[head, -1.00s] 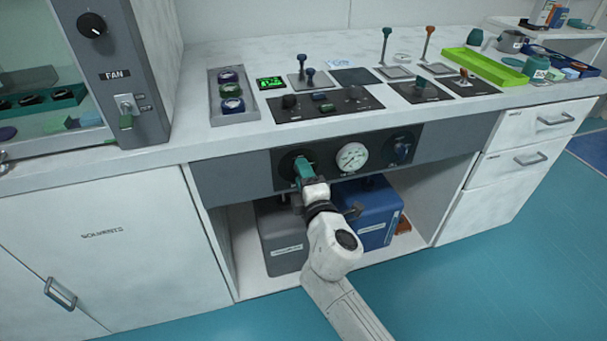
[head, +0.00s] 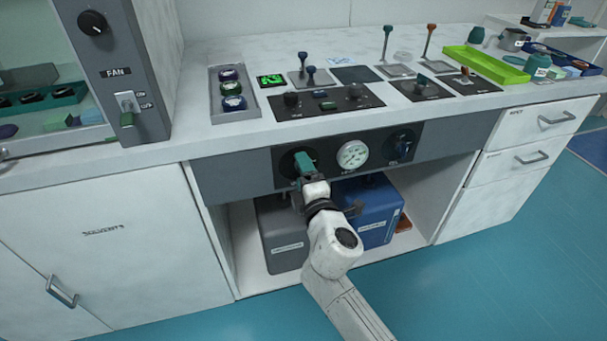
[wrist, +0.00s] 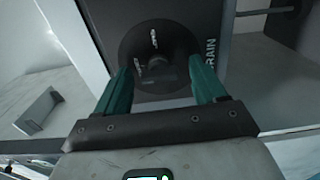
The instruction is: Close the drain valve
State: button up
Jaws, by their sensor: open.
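The drain valve (wrist: 150,42) is a dark round dial with small white markings and a dark handle at its middle, on a black panel lettered "DRAIN". In the head view the valve (head: 287,163) is at the left end of the panel under the bench top, mostly covered by my gripper (head: 300,157). In the wrist view my gripper (wrist: 161,66) is open, with one green finger on each side of the lower dial. The handle lies between the fingers; I cannot tell whether they touch it. The handle's setting is too dark to read.
A white pressure gauge (head: 353,155) and another dark knob (head: 402,147) sit to the right on the same panel. Below are a grey container (head: 281,235) and a blue container (head: 371,212). The floor in front is clear.

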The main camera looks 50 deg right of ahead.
jog(key=shift+s, duration=0.1)
jog(key=b+v, duration=0.1)
jog(key=v, duration=0.9)
jog(key=shift+s+a, duration=0.25)
jog(key=shift+a, duration=0.05)
jog(key=shift+d, duration=0.1)
jog(key=s+d+f+m+g+y, duration=0.2)
jog(key=s+f+m+g, duration=0.6)
jog(key=f+m, duration=0.3)
jog(key=s+a+f+g+y, duration=0.6)
jog(key=s+a+f+y, duration=0.15)
jog(key=a+f, duration=0.2)
notch_tip(320, 180, up, 21)
jog(key=s+a+p, duration=0.1)
jog(key=p, duration=1.9)
jog(key=shift+s+a+f+m, duration=0.2)
jog(key=shift+s+a+m, duration=0.2)
